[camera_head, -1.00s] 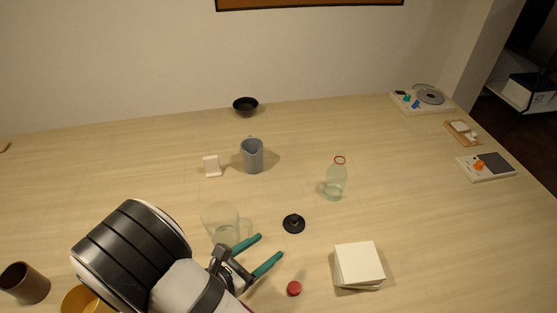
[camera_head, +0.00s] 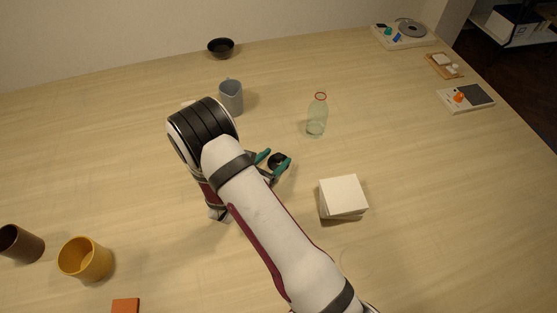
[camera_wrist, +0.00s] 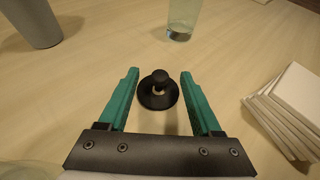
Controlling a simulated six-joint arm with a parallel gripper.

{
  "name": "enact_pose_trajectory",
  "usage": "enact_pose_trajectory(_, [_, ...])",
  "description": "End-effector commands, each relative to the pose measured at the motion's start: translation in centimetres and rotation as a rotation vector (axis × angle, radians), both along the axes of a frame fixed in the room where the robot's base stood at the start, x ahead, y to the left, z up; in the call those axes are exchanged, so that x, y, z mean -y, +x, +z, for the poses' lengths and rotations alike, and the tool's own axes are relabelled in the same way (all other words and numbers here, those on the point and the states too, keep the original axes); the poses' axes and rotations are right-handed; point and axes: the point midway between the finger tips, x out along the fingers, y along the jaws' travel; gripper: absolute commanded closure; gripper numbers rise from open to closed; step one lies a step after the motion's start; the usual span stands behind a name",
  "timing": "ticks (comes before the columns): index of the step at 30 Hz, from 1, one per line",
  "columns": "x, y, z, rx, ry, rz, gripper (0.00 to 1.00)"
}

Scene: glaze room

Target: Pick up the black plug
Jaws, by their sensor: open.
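The black plug (camera_wrist: 158,98) is a round black disc with a small knob on top. It lies on the table (camera_wrist: 85,90), between and slightly beyond the tips of my open green fingers in the wrist view. In the head view the plug (camera_head: 277,159) shows between the two green fingertips of my gripper (camera_head: 271,162), partly covered by them. In the wrist view my gripper (camera_wrist: 158,78) is open and empty, with a gap on each side of the plug.
A clear green bottle (camera_head: 317,117) stands beyond the plug, and a grey jug (camera_head: 231,97) stands to its left. Stacked white tiles (camera_head: 343,195) lie to the right. A yellow cup (camera_head: 87,260) and a brown cup (camera_head: 20,243) stand at the left.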

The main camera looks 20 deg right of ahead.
Motion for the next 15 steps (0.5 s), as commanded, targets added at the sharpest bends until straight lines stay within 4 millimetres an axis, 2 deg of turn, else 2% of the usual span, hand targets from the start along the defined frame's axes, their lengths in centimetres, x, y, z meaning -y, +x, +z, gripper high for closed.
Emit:
enact_pose_trajectory(5, [-0.01,-0.01,0.01,0.0,0.0,0.0,0.36])
enact_pose_trajectory(15, [-0.03,-0.04,0.02,0.0,0.0,0.0,0.97])
